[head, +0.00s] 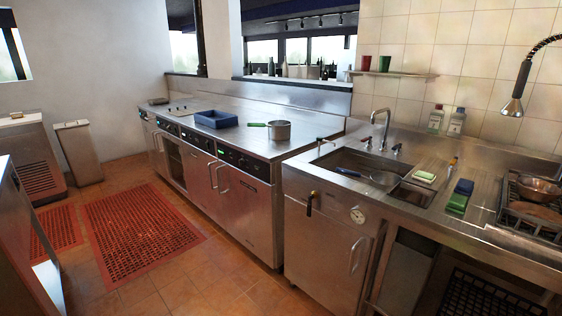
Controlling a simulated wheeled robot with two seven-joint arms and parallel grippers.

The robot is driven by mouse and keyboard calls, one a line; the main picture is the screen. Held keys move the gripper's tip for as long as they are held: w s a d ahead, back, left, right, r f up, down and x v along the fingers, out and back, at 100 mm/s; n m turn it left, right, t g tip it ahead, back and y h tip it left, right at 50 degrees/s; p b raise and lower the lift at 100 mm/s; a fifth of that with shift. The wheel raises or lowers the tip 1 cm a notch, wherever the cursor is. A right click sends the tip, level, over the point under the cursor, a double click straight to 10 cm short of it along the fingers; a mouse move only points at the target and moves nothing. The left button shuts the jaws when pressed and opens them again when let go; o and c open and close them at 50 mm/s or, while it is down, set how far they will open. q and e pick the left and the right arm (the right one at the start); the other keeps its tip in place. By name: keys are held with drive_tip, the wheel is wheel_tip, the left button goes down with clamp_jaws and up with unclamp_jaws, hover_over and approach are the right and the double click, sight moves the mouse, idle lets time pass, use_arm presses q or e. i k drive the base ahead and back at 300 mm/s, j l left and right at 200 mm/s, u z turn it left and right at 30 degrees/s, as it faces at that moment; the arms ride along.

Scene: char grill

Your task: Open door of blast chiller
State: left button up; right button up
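No appliance here is clearly labelled as the blast chiller, so I cannot tell for sure which one it is. A steel cabinet door (320,252) with a vertical handle (355,256) and a round white dial (357,215) is under the sink counter, and it looks shut. To its left, the long steel counter has several shut cabinet doors (245,215) with curved handles and a dark strip of controls above them. Neither of my grippers is in view.
A red perforated mat (140,232) lies on the open tiled floor before the long counter. A blue tray (216,119) and a pot (279,130) stand on that counter. A steel unit edge (40,250) stands at left.

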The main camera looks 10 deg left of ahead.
sight(249, 201)
drive_tip(key=i+j+u, duration=0.15)
drive_tip(key=i+u, duration=0.95)
drive_tip(key=i, duration=0.05)
